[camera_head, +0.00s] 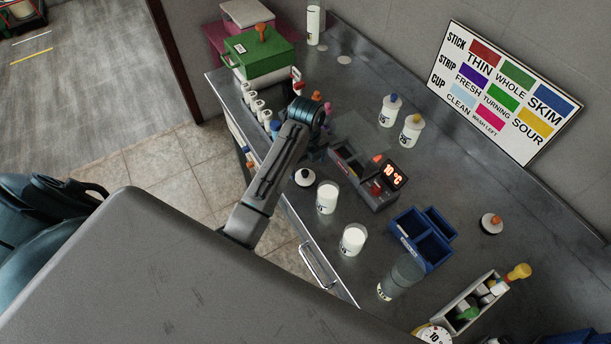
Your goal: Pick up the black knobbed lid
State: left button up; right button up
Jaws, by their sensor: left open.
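The black knobbed lid (305,178) lies on the grey counter near its front edge. It is a small pale disc with a dark knob on top. My left arm comes in from the lower left and bends down at the wrist. My left gripper (317,150) is open and hangs just behind the lid, a little above it in the picture. Its fingers are small, dark and hard to make out against the counter. I see no contact with the lid. My right gripper is not in view.
Glasses of milk (327,197) stand right of the lid. An orange-knobbed lid (491,223) lies at the right. Small bottles (258,107) line the left edge near a green box (262,55).

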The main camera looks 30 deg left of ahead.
aim_at(305, 171)
pick_arm(q)
jog(key=f, duration=0.1)
jog(key=f+p, duration=0.1)
jog(key=f, duration=0.1)
jog(key=shift+s+a+f+p, duration=0.15)
jog(key=shift+s+p, duration=0.1)
jog(key=shift+p, duration=0.1)
jog(key=shift+w+f, duration=0.1)
jog(key=shift+f, duration=0.35)
jog(key=c, duration=1.1)
